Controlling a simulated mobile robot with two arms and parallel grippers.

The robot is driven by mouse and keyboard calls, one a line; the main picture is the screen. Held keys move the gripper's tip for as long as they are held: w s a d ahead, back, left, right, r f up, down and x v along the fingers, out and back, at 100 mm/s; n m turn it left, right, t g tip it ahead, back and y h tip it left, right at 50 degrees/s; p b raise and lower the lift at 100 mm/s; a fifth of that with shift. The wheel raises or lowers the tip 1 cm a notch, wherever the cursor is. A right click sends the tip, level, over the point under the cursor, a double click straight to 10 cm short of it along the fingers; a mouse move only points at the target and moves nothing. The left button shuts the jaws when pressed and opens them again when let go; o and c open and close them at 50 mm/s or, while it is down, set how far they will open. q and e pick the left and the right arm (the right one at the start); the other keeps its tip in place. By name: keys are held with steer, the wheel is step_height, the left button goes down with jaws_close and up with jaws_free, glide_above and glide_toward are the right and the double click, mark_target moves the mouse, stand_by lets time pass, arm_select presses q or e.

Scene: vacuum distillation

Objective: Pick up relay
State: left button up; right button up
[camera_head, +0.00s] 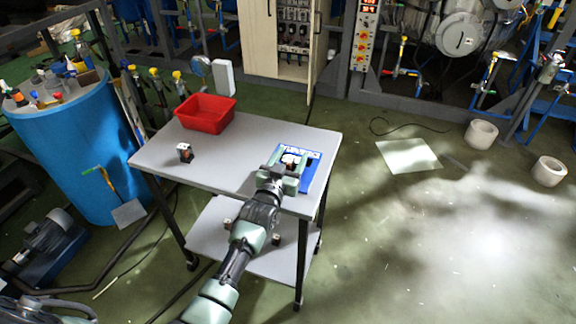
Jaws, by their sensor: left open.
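My left gripper (287,165) is open over the blue-and-white printed sheet (311,176) at the right side of the grey table. A small relay-like part (290,160), white and orange on top, shows between its fingers; the gripper hides most of it, and I cannot tell whether the fingers touch it. A second small relay-like block (185,153), dark with white and orange, stands alone on the left part of the table, well clear of the gripper. My right gripper is not in view.
The grey two-tier cart table (230,160) carries a red bin (206,113) at its back left corner. A blue drum (70,150) loaded with bottles stands to the left. An open cabinet (290,40) is behind.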

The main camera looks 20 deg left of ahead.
arm_select(q)
steer(key=shift+w, duration=0.2)
jaws_close()
steer(key=shift+r, duration=0.15)
step_height(320, 180, up, 20)
steer(key=p, duration=0.1)
stand_by(0.4)
